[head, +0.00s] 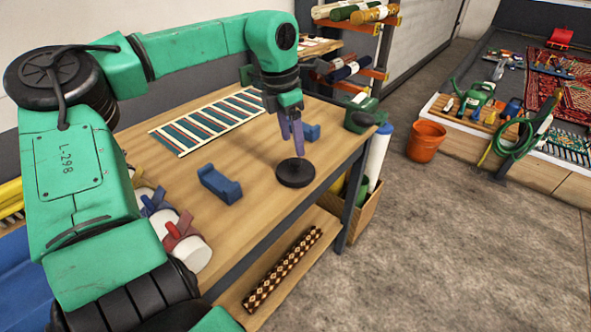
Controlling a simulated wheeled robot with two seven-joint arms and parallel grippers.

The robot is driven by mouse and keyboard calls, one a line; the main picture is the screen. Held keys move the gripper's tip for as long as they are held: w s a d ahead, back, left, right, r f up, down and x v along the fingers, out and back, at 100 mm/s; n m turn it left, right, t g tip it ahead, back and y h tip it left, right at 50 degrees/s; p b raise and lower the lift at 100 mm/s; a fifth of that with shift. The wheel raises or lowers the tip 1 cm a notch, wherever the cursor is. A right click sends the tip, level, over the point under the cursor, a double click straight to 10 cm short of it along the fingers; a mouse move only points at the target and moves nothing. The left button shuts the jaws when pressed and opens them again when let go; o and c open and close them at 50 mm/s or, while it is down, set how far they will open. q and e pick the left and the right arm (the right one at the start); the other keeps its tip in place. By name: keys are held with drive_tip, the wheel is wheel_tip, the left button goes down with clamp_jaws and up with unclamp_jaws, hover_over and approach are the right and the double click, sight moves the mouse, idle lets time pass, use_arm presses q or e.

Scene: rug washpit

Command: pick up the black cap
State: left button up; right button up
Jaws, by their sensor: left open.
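The black cap (296,173) is a round, flat disc with a raised middle. It lies on the wooden workbench (255,205) near its right edge in the head view. My left gripper (299,153) points down just above the cap. Its purple-grey fingers are open, with their tips over or very near the cap's raised middle. I cannot tell whether they touch it. My right gripper is out of view.
A blue bracket (220,185) lies left of the cap, and another blue piece (311,132) lies behind the gripper. A green tool (361,113) sits at the bench's far right corner. Bare benchtop surrounds the cap.

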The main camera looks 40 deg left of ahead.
sight(295, 161)
use_arm(q)
drive_tip(key=f, duration=0.5)
drive_tip(key=shift+w+d+f, duration=0.2)
drive_tip(key=shift+w+f, duration=0.05)
drive_tip(key=shift+f, duration=0.1)
clamp_jaws()
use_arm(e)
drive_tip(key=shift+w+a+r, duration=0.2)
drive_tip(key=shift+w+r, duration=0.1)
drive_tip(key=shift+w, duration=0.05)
use_arm(q)
wheel_tip(295, 161, up, 20)
drive_tip(key=p, duration=0.2)
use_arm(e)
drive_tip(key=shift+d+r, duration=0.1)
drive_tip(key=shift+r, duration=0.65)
